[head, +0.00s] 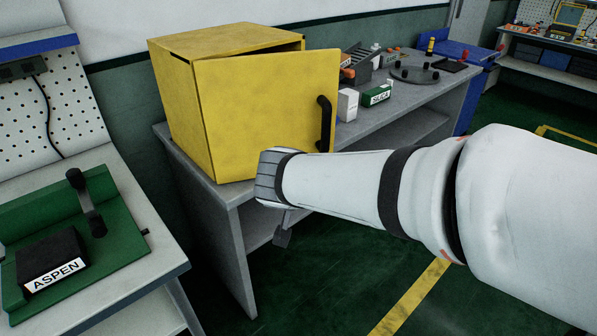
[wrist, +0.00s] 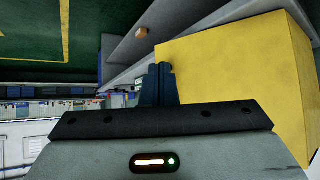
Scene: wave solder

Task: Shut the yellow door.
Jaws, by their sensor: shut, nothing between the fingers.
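The yellow cabinet (head: 190,125) stands on a grey bench. Its yellow door (head: 260,105) is partly open: a dark gap shows along the top, and its free right edge stands out from the box. A black handle (head: 324,124) is near that edge. My arm reaches in from the right, in front of the door's lower part. In the wrist view my gripper (wrist: 159,67) is shut and empty, its dark fingers beside a large yellow surface (wrist: 215,70). I cannot tell whether they touch it. In the head view the fingertips are not clearly seen.
The grey bench (head: 420,105) carries a green box (head: 376,95), a white box and a round dark fixture (head: 414,74) right of the cabinet. At left, a workbench holds a green fixture (head: 120,215) and a black block marked ASPEN. Open floor lies below my arm.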

